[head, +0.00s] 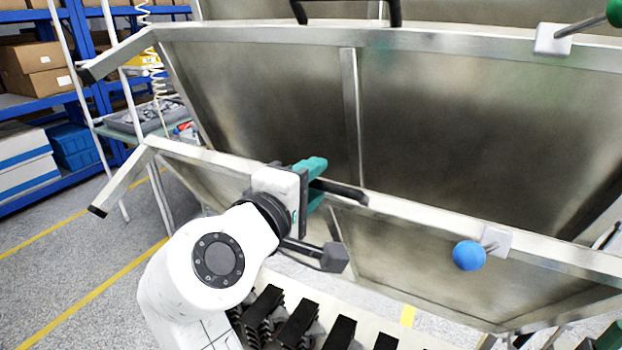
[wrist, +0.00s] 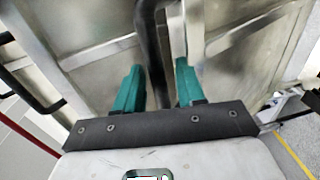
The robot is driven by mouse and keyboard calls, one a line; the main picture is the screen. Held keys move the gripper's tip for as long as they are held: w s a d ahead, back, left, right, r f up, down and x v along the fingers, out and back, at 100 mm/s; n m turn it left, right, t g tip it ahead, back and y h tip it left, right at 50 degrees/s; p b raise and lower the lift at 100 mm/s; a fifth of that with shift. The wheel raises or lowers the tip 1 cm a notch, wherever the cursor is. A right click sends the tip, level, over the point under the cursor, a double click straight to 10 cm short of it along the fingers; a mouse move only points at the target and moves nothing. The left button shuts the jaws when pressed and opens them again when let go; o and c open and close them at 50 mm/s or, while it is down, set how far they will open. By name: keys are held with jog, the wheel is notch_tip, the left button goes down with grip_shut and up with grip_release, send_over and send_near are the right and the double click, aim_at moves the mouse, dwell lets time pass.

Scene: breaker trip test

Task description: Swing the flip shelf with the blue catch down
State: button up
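The flip shelf with the blue catch (head: 405,262) is the lower metal-framed panel in the head view, standing tilted. Its blue catch knob (head: 469,255) sits on a white block on the front rail, right of my gripper. A black bar handle (head: 343,190) is fixed to the same rail. My gripper (head: 318,182) is at this handle with its teal fingers on either side of it. In the wrist view, the black bar (wrist: 152,40) runs between the two fingers (wrist: 160,75), which stand apart with a gap beside the bar. The catch is not clearly visible there.
A second tilted shelf (head: 460,110) hangs above, with a green-knobbed catch (head: 552,38) and black handle (head: 345,20). Black slotted parts (head: 295,325) lie below my arm. Blue racks (head: 70,105) with boxes stand at left. The left floor is free.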

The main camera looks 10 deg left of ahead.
grip_shut()
dwell(0.3)
dwell(0.3)
